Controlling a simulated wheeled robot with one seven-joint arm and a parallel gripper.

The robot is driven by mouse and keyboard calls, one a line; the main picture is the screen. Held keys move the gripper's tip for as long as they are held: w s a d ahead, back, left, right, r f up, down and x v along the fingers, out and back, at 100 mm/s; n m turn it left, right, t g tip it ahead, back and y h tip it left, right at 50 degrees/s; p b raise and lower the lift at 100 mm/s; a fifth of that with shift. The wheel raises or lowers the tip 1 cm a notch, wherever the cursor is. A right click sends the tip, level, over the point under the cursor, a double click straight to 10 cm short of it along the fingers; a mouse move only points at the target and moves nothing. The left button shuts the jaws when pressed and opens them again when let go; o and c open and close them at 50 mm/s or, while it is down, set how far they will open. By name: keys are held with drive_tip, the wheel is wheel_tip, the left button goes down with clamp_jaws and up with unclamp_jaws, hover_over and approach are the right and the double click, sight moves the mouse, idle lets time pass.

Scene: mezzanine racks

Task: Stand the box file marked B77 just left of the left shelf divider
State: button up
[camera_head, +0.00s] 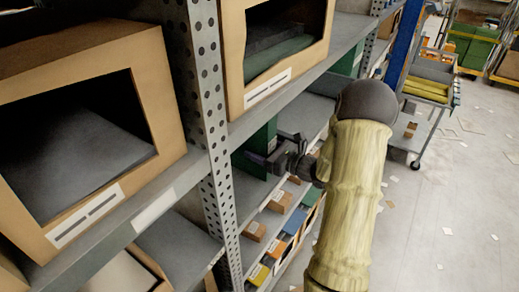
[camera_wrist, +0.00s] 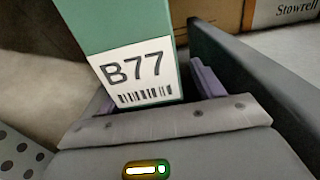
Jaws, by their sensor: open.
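The box file marked B77 (camera_wrist: 115,30) is green, with a white label and barcode facing the wrist camera. It looks upright. In the head view a green side of it (camera_head: 266,134) shows beyond the perforated rack post. My gripper (camera_head: 268,160) is open at the file. In the wrist view its purple-grey fingers (camera_wrist: 155,92) are on either side of the file's lower part. A dark grey upright plate, seemingly a shelf divider (camera_wrist: 235,75), stands just right of the file and the right finger. The file's base is hidden behind my gripper.
A box marked Stowrell (camera_wrist: 280,12) is beyond the divider. Small boxes (camera_head: 255,232) fill a lower shelf. A trolley (camera_head: 425,110) stands at back right; the floor is mostly open.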

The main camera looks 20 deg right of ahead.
drive_tip(key=shift+r, duration=0.15)
drive_tip(key=b+v, duration=0.4)
drive_tip(key=v, duration=0.7)
drive_tip(key=shift+s+d, duration=0.25)
drive_tip(key=shift+s, duration=0.1)
drive_tip(key=shift+s+d, duration=0.1)
